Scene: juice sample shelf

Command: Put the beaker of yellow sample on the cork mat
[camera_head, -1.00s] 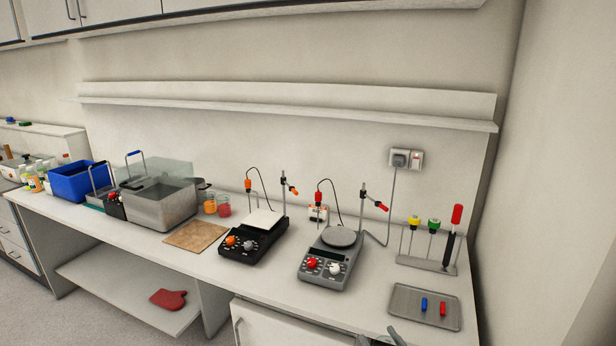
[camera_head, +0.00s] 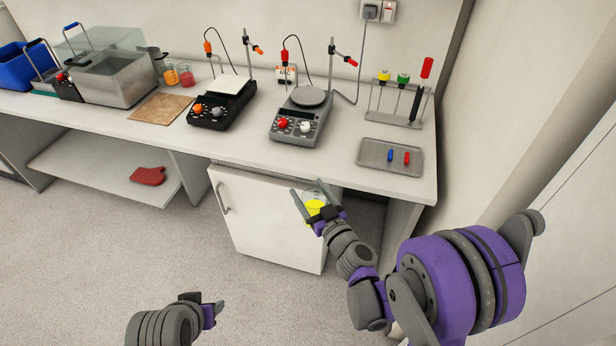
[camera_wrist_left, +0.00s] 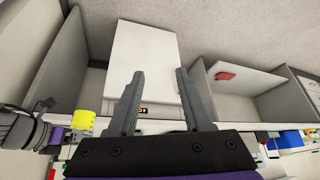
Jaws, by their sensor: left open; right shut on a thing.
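The beaker of yellow sample (camera_head: 315,206) is in my right gripper (camera_head: 316,204), which is shut on it. It is held in front of the bench, below the bench-top edge, before the white cabinet door. The yellow beaker also shows in the left wrist view (camera_wrist_left: 85,119), at the left. The cork mat (camera_head: 160,107) lies bare on the bench top, left of the black hotplate. My left gripper (camera_wrist_left: 158,75) is open and empty in the left wrist view; in the head view its arm is at the bottom, over the floor.
A black hotplate (camera_head: 221,112) and a grey stirrer (camera_head: 300,124) stand right of the mat. A grey water bath (camera_head: 121,85) stands to its left, orange and red beakers (camera_head: 186,77) behind it. A grey tray (camera_head: 374,154) lies at the right. The cabinet door (camera_head: 265,225) is ajar.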

